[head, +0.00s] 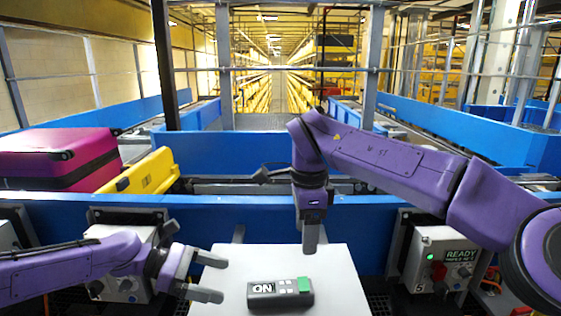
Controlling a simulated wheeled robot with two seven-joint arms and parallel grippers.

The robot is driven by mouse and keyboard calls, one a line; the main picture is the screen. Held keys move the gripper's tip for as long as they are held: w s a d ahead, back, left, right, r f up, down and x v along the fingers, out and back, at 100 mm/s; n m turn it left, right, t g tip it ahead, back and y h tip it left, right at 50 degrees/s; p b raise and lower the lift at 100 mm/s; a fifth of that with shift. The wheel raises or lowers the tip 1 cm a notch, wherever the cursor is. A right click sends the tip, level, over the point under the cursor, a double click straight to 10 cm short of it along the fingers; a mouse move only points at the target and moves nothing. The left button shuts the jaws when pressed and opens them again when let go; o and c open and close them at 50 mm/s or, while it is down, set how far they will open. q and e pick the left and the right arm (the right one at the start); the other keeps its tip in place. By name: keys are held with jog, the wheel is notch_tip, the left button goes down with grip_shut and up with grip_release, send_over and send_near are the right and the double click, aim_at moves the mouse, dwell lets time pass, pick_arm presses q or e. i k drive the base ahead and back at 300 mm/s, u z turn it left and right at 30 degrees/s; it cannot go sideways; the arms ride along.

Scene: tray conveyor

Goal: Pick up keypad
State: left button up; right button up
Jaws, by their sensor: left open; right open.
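The keypad (281,294) is a dark box with a white "ON" label, small pale buttons and a green button. It lies on the white table (345,285) at the bottom middle. My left gripper (217,278) is open, its two fingers pointing right, at the table's left edge and to the left of the keypad, apart from it. My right gripper (310,243) points down above the table, behind and slightly right of the keypad. Only one finger shows clearly, so its gap is hidden from this side. It holds nothing that I can see.
Blue conveyor rails (240,212) run behind the table. A magenta suitcase (60,158) and a yellow case (142,175) lie at the left. A grey control box (440,260) with a green "READY" display stands at the right. The table's right part is clear.

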aim_at(285, 292)
jog(key=k, duration=1)
